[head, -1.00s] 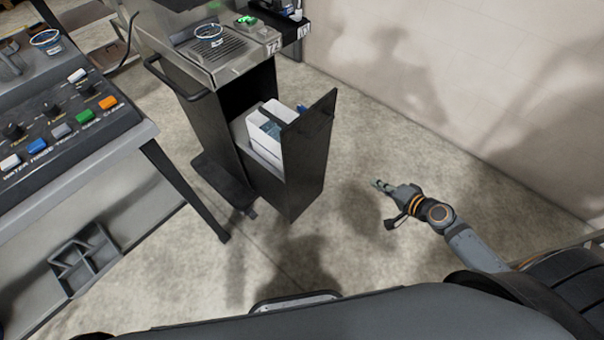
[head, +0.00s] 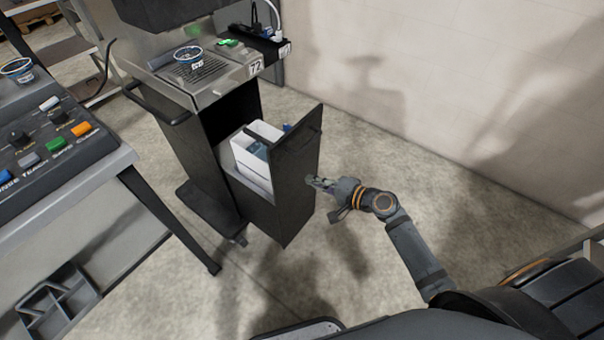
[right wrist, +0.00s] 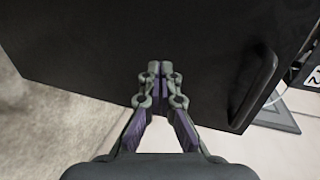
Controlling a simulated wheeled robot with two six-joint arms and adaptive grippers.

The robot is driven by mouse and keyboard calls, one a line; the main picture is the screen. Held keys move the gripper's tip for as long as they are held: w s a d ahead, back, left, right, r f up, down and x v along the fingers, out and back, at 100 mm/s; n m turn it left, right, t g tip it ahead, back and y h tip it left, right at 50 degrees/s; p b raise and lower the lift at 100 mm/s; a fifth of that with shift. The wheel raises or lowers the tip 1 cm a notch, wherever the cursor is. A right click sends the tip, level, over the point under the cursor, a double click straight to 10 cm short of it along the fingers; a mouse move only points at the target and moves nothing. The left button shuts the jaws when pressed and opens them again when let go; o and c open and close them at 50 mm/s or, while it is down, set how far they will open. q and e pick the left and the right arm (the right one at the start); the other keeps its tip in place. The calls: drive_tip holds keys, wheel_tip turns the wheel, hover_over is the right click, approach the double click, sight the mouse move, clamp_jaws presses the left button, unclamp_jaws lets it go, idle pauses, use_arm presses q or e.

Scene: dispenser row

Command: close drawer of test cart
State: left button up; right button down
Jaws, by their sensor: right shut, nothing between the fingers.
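The test cart (head: 195,135) is a dark cabinet with a steel top, and its tall black drawer (head: 285,190) stands pulled out toward the lower right. White boxes (head: 250,158) sit inside the drawer. The drawer front (right wrist: 150,40) fills much of the right wrist view, with its bar handle (right wrist: 256,92) to the right of the fingers. My right gripper (head: 313,180) is shut and empty, with its fingertips at the drawer front. In the right wrist view its fingertips (right wrist: 160,68) are together against or very near the panel; I cannot tell if they touch. My left gripper is out of view.
A control panel with coloured buttons (head: 58,143) stands on a table at the left. A cup (head: 188,55) rests on the cart's top grate. A wall (head: 440,80) runs along the right. The floor right of the drawer is clear.

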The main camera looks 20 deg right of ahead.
sight(293, 171)
drive_tip(key=x, duration=0.2)
drive_tip(key=r+x, duration=0.1)
drive_tip(key=x, duration=0.1)
drive_tip(key=shift+w+a, duration=0.2)
drive_tip(key=shift+w, duration=0.05)
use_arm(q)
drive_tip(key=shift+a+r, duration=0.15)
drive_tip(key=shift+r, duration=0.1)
use_arm(e)
drive_tip(key=shift+w+a, duration=0.1)
